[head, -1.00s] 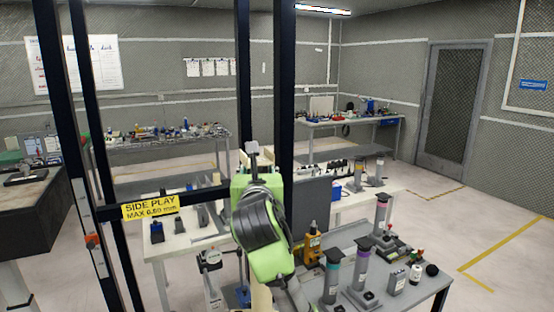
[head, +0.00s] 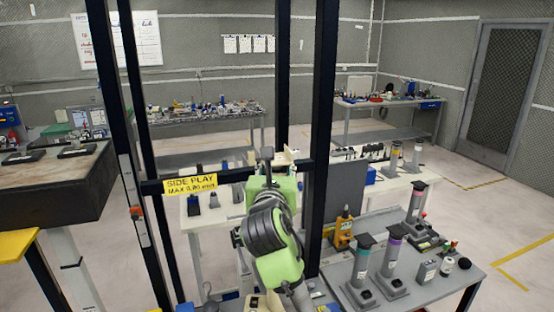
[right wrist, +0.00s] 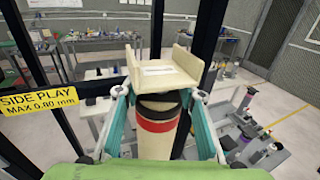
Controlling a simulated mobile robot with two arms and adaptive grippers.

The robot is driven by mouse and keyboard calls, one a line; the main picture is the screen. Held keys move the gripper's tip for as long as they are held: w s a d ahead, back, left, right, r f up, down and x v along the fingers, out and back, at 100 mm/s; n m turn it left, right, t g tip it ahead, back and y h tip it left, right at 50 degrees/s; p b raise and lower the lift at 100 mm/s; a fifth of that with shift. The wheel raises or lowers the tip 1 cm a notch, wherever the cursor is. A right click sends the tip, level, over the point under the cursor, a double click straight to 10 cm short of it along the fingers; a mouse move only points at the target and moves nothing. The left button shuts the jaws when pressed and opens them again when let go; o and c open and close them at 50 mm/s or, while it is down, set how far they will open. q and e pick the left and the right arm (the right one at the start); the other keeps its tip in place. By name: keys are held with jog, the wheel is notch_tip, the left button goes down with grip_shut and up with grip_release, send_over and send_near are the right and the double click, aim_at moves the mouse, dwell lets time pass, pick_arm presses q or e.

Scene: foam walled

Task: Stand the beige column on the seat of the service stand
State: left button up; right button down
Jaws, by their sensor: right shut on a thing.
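My right gripper (right wrist: 162,118) is shut on the beige column (right wrist: 155,146), which has a black band and a red band near its end. Its teal fingers lie on both sides of the column. A cream U-shaped piece (right wrist: 165,77) with two upright cheeks shows just beyond that end; I cannot tell whether it is joined to the column. In the head view my right gripper (head: 267,165) is raised in front of the black frame, and its green arm hides most of the column. I cannot pick out the service stand's seat for certain. My left gripper is not in view.
A black upright frame (head: 319,130) with a yellow "SIDE PLAY" label (head: 190,185) stands close around my arm. A grey bench (head: 425,292) at the right holds several grey columns with coloured bands.

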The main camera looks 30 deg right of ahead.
notch_tip(320, 180, down, 3)
jog(key=shift+s+f+p, duration=0.1)
jog(key=shift+p, duration=0.35)
jog(key=c, duration=1.4)
grip_release()
jog(key=shift+f, duration=0.25)
jog(key=shift+s+a, duration=0.1)
jog(key=shift+a, duration=0.05)
